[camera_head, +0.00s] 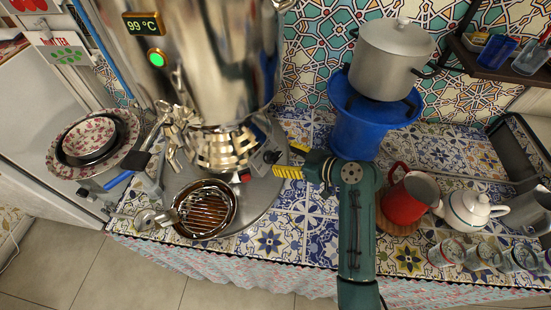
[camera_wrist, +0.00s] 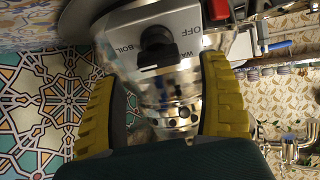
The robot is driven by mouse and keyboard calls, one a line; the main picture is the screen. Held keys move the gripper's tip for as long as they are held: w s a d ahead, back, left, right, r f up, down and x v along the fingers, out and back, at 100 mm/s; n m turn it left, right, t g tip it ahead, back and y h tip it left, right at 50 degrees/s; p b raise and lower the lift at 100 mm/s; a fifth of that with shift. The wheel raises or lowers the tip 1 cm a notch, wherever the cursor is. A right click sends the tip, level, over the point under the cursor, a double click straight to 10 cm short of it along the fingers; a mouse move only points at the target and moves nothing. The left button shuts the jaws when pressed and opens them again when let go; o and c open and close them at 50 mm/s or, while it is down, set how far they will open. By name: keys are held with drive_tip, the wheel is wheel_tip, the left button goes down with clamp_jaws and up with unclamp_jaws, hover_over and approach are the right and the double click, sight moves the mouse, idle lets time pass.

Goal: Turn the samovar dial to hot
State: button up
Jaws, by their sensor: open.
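The samovar (camera_head: 220,60) is a large shiny metal urn at the back left of the counter. Its display (camera_head: 143,24) reads 99 °C above a green light (camera_head: 156,58). The black dial (camera_wrist: 157,47) sits on a grey panel (camera_wrist: 125,32) near its base, with OFF and BOIL legible and another label partly hidden. The panel shows small beside a red switch in the head view (camera_head: 268,158). My gripper (camera_head: 284,160) is open just right of the panel. In the wrist view its yellow fingers (camera_wrist: 160,72) straddle the view below the dial. No contact is visible.
A brown-rimmed drip bowl (camera_head: 205,208) stands before the samovar. A blue stand (camera_head: 365,125) with a pot (camera_head: 390,60) is behind my arm. A red jug (camera_head: 408,192), white teapot (camera_head: 470,207) and several glasses (camera_head: 480,255) are to the right.

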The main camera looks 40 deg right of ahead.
sight(278, 157)
drive_tip(key=x, duration=0.4)
drive_tip(key=shift+b, duration=0.35)
drive_tip(key=shift+s, duration=0.1)
drive_tip(key=c, duration=1.2)
